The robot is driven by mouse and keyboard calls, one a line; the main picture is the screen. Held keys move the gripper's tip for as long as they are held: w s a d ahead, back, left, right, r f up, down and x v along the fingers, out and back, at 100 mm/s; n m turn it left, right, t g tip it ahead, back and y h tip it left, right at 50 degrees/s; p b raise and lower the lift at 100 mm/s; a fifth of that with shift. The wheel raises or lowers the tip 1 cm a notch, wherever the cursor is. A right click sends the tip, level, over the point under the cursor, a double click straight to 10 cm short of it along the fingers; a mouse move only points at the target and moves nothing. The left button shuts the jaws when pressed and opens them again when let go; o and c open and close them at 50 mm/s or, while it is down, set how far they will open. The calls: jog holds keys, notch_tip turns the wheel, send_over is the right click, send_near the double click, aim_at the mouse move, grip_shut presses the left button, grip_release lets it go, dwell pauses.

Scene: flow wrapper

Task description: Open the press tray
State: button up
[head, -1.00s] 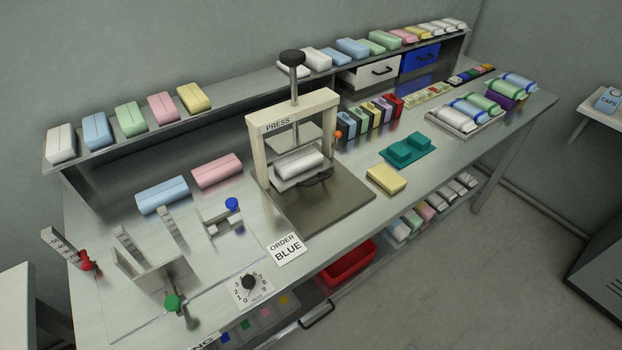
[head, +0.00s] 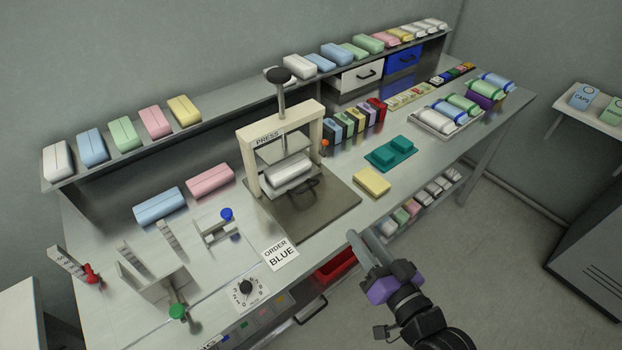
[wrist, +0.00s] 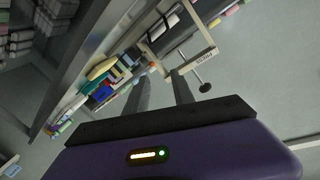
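The press (head: 321,130) is a cream frame with a black-knobbed screw, standing on a brown-grey base plate on the bench. Its press tray (head: 302,187) sits inside the frame under the plate, with a black handle at the front and a white wrapped pack (head: 287,169) on it. My gripper (head: 354,241) is in front of the bench's front edge, right of and below the press, apart from the tray. In the wrist view my gripper (wrist: 163,78) shows two separated fingers with nothing between them. The press (wrist: 196,58) shows beyond them, tilted.
A yellow pack (head: 372,181) and a teal fixture (head: 390,154) lie right of the press. An order card (head: 280,254) lies in front of it. A red bin (head: 335,265) is under the bench edge near my arm. Open floor lies to the right.

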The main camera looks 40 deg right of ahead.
aim_at(312, 185)
jog(key=w+d+m+y, duration=0.1)
jog(key=w+d+m, duration=0.1)
jog(key=w, duration=0.3)
jog(key=w+d+f+m+y+p, duration=0.1)
jog(key=w+d+m, duration=0.1)
jog(key=w+m, duration=0.2)
jog(key=w+d+f+m+p, duration=0.1)
jog(key=w+d+m, duration=0.1)
jog(key=w, duration=0.4)
jog(key=shift+w+m+y, duration=0.1)
jog(key=shift+m+y, duration=0.3)
jog(key=shift+m, duration=0.1)
jog(key=shift+a+f+m+g+y, duration=0.45)
jog(key=shift+a+f+y, duration=0.25)
jog(key=shift+a+f, duration=0.25)
jog(key=shift+a, duration=0.2)
jog(key=p+x, duration=0.1)
jog(key=x, duration=0.6)
jog(key=shift+w, duration=0.25)
jog(key=shift+c, duration=0.2)
grip_shut()
jog(key=shift+s+f, duration=0.1)
